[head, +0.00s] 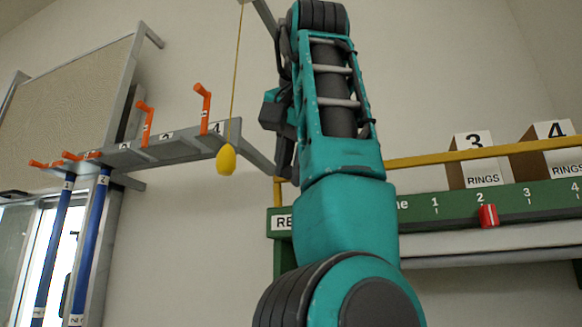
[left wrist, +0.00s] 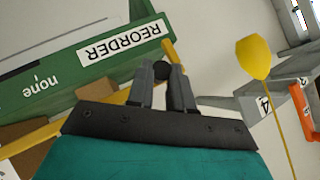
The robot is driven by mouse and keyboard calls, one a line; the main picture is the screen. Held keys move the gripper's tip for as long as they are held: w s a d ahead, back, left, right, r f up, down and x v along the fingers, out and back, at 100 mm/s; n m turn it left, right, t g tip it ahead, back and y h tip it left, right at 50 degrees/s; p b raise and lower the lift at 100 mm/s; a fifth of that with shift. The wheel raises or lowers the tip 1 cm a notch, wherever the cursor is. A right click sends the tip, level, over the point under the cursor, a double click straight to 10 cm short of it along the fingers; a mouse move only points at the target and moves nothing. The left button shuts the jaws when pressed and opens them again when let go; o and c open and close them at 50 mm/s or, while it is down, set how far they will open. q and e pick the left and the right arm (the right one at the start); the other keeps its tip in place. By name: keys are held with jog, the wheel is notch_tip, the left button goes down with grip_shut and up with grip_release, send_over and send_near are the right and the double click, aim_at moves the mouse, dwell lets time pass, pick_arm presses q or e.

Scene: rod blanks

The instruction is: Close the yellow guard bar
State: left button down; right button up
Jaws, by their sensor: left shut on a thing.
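The yellow guard bar (head: 430,158) runs across the front of the ring boxes, above the green rail and roughly parallel to it. My arm hides its middle-left part in the head view. In the left wrist view the bar (left wrist: 32,138) passes behind my gripper, near a short yellow upright at the REORDER end. My left gripper (head: 286,172) is at the bar's left end. In the left wrist view its fingers (left wrist: 162,74) are shut on a dark round knob that seems to belong to the bar. The right gripper is not in view.
The green rail (head: 455,205) carries numbers and a red slider (head: 488,216). Boxes marked 3 (head: 470,172) and 4 (head: 556,165) stand behind the bar. A yellow pull weight (head: 227,160) hangs on a cord at left, near a grey rack (head: 180,150) with orange hooks and blue rods.

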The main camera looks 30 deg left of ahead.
pick_arm(q)
jog(key=shift+w+r+g+h, duration=0.2)
jog(key=shift+w+g+h, duration=0.1)
jog(key=shift+g, duration=0.3)
jog(key=shift+m, duration=0.3)
jog(key=c, duration=1)
grip_release()
jog(key=shift+w+a, duration=0.1)
jog(key=shift+r, duration=0.1)
jog(key=shift+a+r, duration=0.1)
